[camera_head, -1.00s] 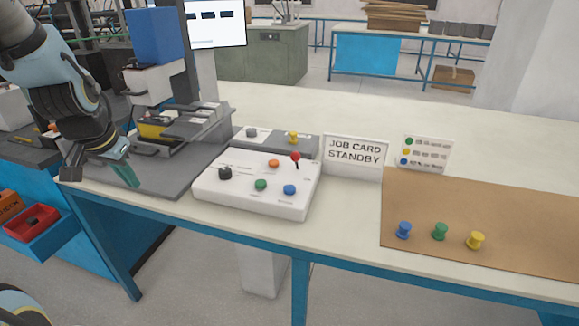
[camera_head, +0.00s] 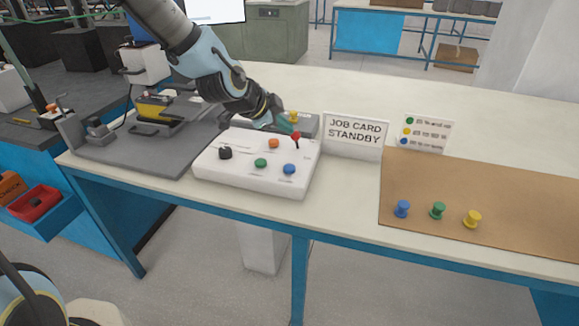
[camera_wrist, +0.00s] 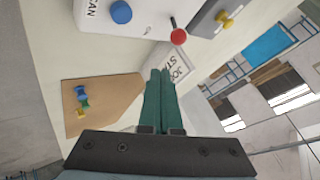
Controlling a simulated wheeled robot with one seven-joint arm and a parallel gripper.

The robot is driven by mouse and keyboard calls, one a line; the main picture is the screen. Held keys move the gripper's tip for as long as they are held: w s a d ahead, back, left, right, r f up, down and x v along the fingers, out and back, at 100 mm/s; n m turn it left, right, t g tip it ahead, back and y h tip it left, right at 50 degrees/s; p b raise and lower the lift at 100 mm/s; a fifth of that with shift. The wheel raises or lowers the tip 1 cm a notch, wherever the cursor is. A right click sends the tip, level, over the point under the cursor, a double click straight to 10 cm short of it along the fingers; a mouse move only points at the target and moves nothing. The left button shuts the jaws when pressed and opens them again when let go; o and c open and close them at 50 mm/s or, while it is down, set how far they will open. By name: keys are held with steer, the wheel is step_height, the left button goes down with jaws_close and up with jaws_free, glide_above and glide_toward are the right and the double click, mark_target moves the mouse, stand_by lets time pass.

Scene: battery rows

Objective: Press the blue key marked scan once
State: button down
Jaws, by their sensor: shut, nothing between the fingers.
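The blue key (camera_head: 289,169) is a round button at the front right of the white control box (camera_head: 230,180). In the wrist view the blue key (camera_wrist: 121,12) is near the top edge, with lettering ending in "CAN" beside it. My gripper (camera_head: 292,129) is over the back of the box, close to the red-tipped lever (camera_head: 295,136), behind and above the blue key and apart from it. In the wrist view my gripper (camera_wrist: 160,73) has its green fingers together and empty.
The box also has a green key (camera_head: 260,162), an orange key (camera_head: 273,143) and a black knob (camera_head: 225,153). A "JOB CARD STANDBY" sign (camera_head: 355,134) stands right of it. Blue, green and yellow pegs stand on a brown board (camera_head: 500,190).

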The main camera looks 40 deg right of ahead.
mark_target(286, 168)
steer(key=shift+f, duration=0.1)
step_height(286, 168, down, 9)
steer(key=b, duration=0.6)
stand_by(2.0)
steer(key=shift+f+b, duration=0.3)
steer(key=shift+b, duration=0.35)
steer(key=shift+f+b, duration=0.45)
stand_by(0.5)
steer(key=shift+a+r, duration=0.1)
steer(key=shift+r+p, duration=0.6)
steer(key=shift+r, duration=0.2)
